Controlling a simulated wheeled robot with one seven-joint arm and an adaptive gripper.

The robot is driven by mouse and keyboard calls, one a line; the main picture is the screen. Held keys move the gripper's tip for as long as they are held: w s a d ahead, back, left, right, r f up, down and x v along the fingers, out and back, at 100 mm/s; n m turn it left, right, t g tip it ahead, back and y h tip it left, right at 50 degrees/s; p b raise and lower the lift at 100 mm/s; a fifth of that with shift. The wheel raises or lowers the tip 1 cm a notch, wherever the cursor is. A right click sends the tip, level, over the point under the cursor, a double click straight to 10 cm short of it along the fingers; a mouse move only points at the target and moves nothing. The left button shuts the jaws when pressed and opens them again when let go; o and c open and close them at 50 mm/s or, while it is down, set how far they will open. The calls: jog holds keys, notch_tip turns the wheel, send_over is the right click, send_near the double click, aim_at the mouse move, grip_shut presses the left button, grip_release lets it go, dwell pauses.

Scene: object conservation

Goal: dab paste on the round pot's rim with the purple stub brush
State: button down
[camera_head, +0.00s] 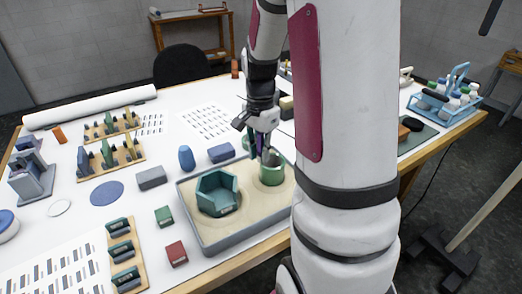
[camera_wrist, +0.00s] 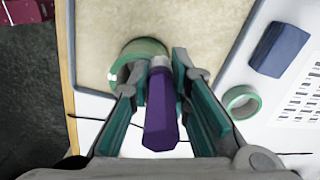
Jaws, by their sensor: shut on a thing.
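The round pot (camera_head: 272,177) is a green open cylinder standing in the right part of the sand-coloured tray. In the wrist view the pot (camera_wrist: 126,54) shows from above as a green ring, partly covered by the brush and a finger. My gripper (camera_head: 261,150) is over the pot. It is shut on the purple stub brush (camera_wrist: 160,115), whose thick purple handle lies between the green finger pads. The brush's pale end overlaps the pot's rim in the wrist view. Whether it touches the rim, and whether it carries paste, I cannot tell.
The grey-walled tray (camera_head: 213,248) also holds a green angular pot (camera_head: 217,194). Blocks and a blue egg-shaped thing (camera_head: 186,157) lie around it. A small green ring-shaped thing (camera_wrist: 241,102) sits outside the tray. A blue caddy (camera_head: 446,103) with bottles stands at the right.

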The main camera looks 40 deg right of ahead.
jog(key=shift+r+p, duration=1.7)
jog(key=shift+r, duration=2.45)
